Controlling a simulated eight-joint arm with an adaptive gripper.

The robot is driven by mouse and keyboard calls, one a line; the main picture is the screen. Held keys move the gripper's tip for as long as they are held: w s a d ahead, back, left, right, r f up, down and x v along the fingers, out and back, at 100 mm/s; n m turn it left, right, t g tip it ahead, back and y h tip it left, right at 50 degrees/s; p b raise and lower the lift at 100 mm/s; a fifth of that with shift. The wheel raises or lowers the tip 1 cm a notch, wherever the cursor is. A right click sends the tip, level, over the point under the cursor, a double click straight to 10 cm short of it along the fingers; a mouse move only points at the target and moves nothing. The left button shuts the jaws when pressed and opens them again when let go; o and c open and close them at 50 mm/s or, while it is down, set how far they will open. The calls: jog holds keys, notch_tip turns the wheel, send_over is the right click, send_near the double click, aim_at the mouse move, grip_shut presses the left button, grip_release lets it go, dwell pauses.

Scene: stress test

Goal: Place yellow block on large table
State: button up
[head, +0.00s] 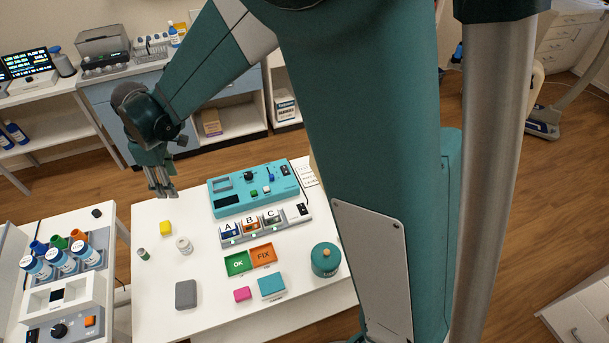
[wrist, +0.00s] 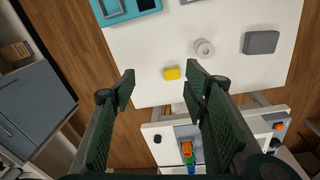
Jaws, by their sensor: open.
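The yellow block (head: 165,228) sits on the large white table (head: 215,307), near its far left edge. In the wrist view the yellow block (wrist: 172,73) lies on the white table (wrist: 160,42) near the edge closest to my gripper, beyond the fingertips and between their lines. My gripper (head: 162,190) hangs above the table's far left corner, above and behind the block, apart from it. In the wrist view my gripper (wrist: 160,84) has its two dark green fingers spread wide with nothing between them.
A white roll (head: 184,245), a small green-banded cylinder (head: 143,254) and a grey block (head: 186,294) stand near the yellow block. A teal device (head: 254,189) is to the right. A second white table with a tube rack (head: 65,262) stands at left, across a gap.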

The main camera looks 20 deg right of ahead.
jog(key=s+d+r+m+t, duration=0.1)
jog(key=s+d+r+m, duration=0.5)
jog(key=d, duration=0.5)
jog(key=s+d+r+m+t, duration=0.1)
jog(key=s+d+r+t, duration=0.15)
jog(key=d+r, duration=0.6)
jog(key=s+d+m+t, duration=0.2)
jog(key=s+d+m, duration=0.6)
jog(key=s+d, duration=0.9)
jog(key=shift+s+d+f+t+h, duration=0.25)
jog(key=shift+d+f+t+h, duration=0.1)
jog(key=shift+d, duration=0.15)
